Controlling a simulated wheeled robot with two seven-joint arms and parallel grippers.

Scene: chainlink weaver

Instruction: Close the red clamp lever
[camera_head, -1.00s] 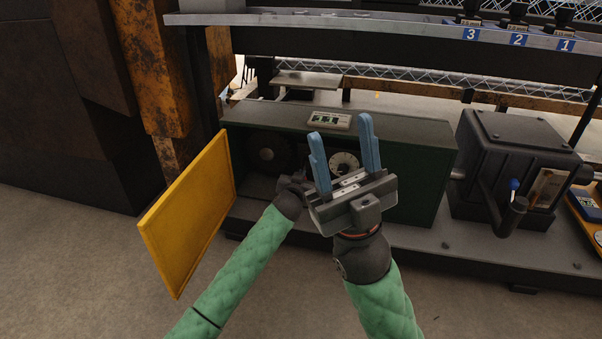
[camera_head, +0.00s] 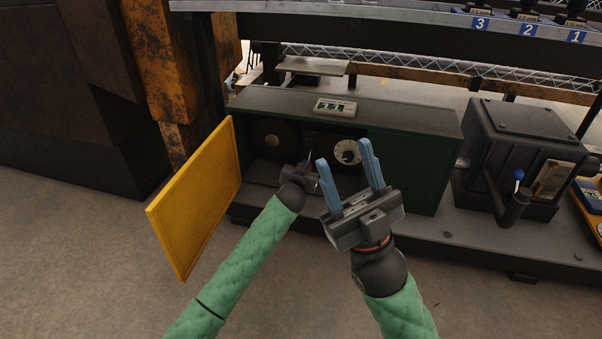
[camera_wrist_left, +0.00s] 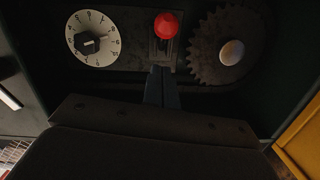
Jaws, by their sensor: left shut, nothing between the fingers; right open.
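The red clamp lever shows as a round red knob (camera_wrist_left: 166,25) at the top middle of the left wrist view, on a slotted plate between a dial and a gear. My left gripper (camera_wrist_left: 161,85) is shut and empty, its fingertips just short of the knob's plate; contact cannot be told. In the head view my left gripper (camera_head: 311,168) reaches into the green cabinet's opening, and the lever is mostly hidden by it. My right gripper (camera_head: 345,152) is open and empty, its blue fingers pointing up in front of the cabinet.
The green cabinet (camera_head: 425,160) has its yellow door (camera_head: 195,200) swung open at left. Inside are a white dial (camera_head: 347,152) and a dark toothed gear (camera_head: 273,138). A black box with a crank (camera_head: 520,150) stands to the right. A shelf edge (camera_head: 400,22) runs above.

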